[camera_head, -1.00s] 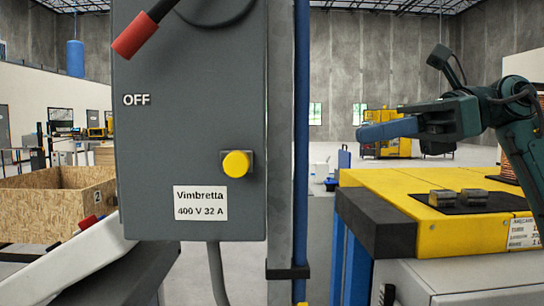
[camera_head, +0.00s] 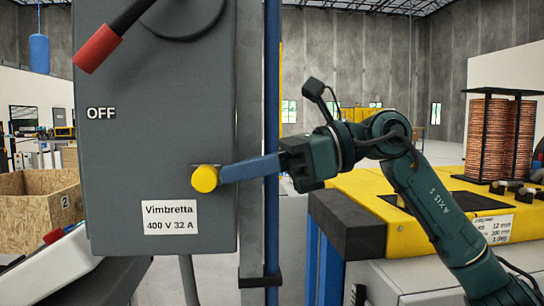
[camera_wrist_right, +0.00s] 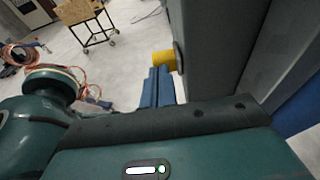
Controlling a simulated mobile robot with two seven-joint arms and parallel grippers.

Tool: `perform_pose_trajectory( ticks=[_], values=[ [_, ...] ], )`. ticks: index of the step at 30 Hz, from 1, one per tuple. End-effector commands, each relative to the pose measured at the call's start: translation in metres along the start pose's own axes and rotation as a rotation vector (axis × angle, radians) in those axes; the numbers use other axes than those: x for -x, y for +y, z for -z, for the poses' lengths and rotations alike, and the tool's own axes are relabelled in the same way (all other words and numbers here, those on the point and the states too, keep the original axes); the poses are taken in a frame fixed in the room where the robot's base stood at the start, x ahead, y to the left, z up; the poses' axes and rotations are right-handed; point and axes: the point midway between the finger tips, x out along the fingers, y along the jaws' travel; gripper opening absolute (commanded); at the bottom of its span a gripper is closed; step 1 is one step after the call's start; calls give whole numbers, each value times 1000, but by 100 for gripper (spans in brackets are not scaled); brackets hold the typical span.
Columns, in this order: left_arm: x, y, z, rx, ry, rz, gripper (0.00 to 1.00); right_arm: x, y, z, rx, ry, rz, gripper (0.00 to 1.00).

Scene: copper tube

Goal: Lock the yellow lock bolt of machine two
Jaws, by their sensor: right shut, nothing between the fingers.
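The yellow lock bolt (camera_head: 205,178) sticks out of the lower right front of a grey switch box (camera_head: 130,130). My right gripper (camera_head: 224,174) is shut, with its blue fingers at the right side of the bolt. In the head view the fingertips appear to touch the bolt or lie just beside it. The right wrist view shows the bolt (camera_wrist_right: 163,61) just beyond the closed fingertips (camera_wrist_right: 159,72), with nothing between them. The box carries the word OFF and a label reading Vimbretta 400 V 32 A. My left gripper is not in view.
A red-tipped lever (camera_head: 97,48) slants down at the box's upper left. A blue pipe (camera_head: 271,130) runs upright just right of the box, behind my fingers. A yellow-topped machine (camera_head: 350,190) stands at right under my right arm. A chipboard crate (camera_head: 35,205) is at left.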

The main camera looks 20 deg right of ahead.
Motion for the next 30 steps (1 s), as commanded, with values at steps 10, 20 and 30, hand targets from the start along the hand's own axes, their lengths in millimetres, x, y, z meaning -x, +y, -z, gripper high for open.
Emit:
perform_pose_trajectory(
  ticks=[10,20,30],
  values=[
    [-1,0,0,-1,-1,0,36,-4,0,0,0,0,1,0],
    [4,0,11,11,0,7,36,-36,0,-9,0,1,-3,0],
    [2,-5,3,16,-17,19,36,-44,0,-9,1,-1,-1,0]
  ],
)
